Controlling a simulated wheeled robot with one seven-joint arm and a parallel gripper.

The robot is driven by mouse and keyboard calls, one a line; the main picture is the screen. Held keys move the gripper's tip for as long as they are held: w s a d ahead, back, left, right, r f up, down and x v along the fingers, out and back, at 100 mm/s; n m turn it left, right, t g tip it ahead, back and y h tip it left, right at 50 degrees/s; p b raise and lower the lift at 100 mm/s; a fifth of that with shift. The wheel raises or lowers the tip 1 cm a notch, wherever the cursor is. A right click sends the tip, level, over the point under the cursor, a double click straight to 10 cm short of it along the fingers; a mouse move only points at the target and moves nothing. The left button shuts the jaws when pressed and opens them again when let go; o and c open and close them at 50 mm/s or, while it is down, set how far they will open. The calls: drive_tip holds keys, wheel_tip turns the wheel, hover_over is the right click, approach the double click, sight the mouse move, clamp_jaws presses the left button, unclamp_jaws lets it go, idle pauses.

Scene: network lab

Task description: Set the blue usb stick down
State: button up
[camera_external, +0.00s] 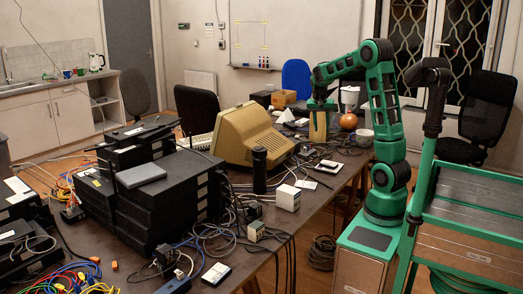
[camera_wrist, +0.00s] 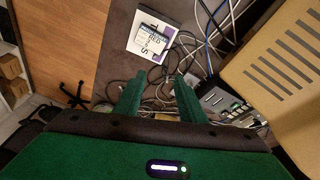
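I cannot make out the blue usb stick in either view. My gripper (camera_external: 320,106) is above the far part of the dark table (camera_external: 312,203) in the external view, to the right of the beige monitor (camera_external: 252,134). In the wrist view, the two green fingers of my gripper (camera_wrist: 159,82) stand apart, with a clear gap and no held object visible between them. Cables on the table show through and around the gap. A white square item with a dark-edged label (camera_wrist: 143,44) lies on the table beyond the fingertips.
The monitor casing (camera_wrist: 285,60) is close on the right in the wrist view. Loose cables (camera_wrist: 207,38) run beside it. In the external view, stacked black equipment (camera_external: 165,190) fills the table's left, with a black cylinder (camera_external: 259,170) and a white box (camera_external: 288,197) nearby.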

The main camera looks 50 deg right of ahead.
sight(308, 146)
drive_tip(key=w+d+f+m, duration=0.1)
drive_tip(key=w+d+f, duration=0.3)
drive_tip(key=w+d+f+m, duration=0.1)
drive_tip(key=w+d+f, duration=0.3)
drive_tip(key=w+f, duration=0.1)
drive_tip(key=w+d+f+m+h, duration=0.1)
drive_tip(key=w+d+f+m, duration=0.1)
drive_tip(key=w+d+f, duration=0.2)
drive_tip(key=shift+w+f, duration=0.45)
drive_tip(key=shift+w, duration=0.15)
drive_tip(key=shift+x, duration=2.55)
drive_tip(key=shift+a, duration=0.1)
clamp_jaws()
